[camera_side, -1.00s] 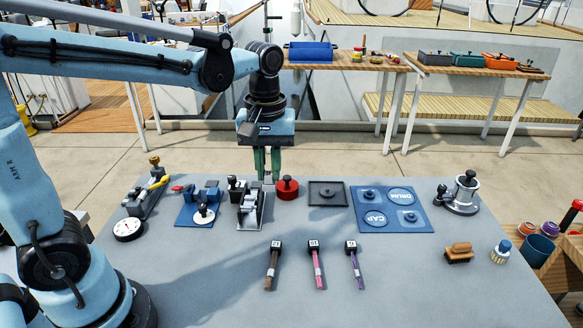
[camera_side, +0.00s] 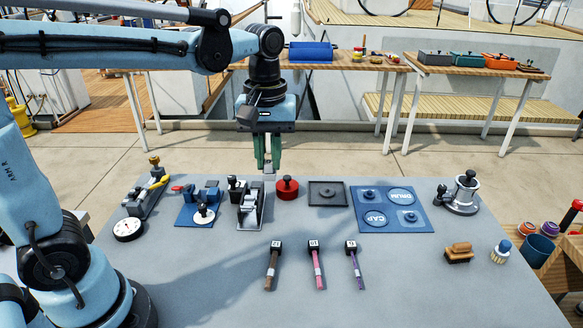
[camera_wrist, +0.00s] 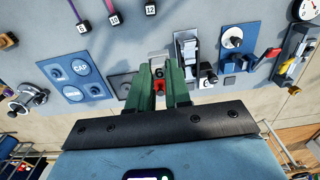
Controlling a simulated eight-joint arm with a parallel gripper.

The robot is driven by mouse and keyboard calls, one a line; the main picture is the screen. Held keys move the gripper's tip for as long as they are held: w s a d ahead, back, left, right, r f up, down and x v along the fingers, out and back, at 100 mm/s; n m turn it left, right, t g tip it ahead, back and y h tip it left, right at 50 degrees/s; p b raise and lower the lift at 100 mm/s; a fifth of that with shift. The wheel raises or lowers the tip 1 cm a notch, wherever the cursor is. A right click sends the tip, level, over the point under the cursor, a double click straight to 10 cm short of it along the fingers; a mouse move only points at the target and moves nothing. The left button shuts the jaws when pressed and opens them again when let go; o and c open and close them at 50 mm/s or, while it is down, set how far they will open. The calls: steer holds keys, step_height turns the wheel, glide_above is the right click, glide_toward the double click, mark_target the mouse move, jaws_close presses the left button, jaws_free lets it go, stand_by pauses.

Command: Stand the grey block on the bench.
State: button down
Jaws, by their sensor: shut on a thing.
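My gripper (camera_side: 268,165) is shut on the grey block (camera_side: 269,172), a small light grey piece at the fingertips. The gripper points down and holds it above the back edge of the grey bench (camera_side: 200,270). In the wrist view the block (camera_wrist: 158,71) shows a dark "6" between the green fingers (camera_wrist: 160,95). The fingers cover part of the block, so its full shape is hidden. In the side view it looks clear of the bench top.
A red pot (camera_side: 287,188) and a black-and-grey clamp device (camera_side: 250,208) stand near below the gripper. A black tray (camera_side: 327,194) and blue board (camera_side: 390,210) lie to the right. Several tagged sticks (camera_side: 316,265) lie mid-bench. The front of the bench is clear.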

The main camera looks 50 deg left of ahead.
steer(key=shift+r, duration=0.3)
steer(key=shift+d, duration=0.1)
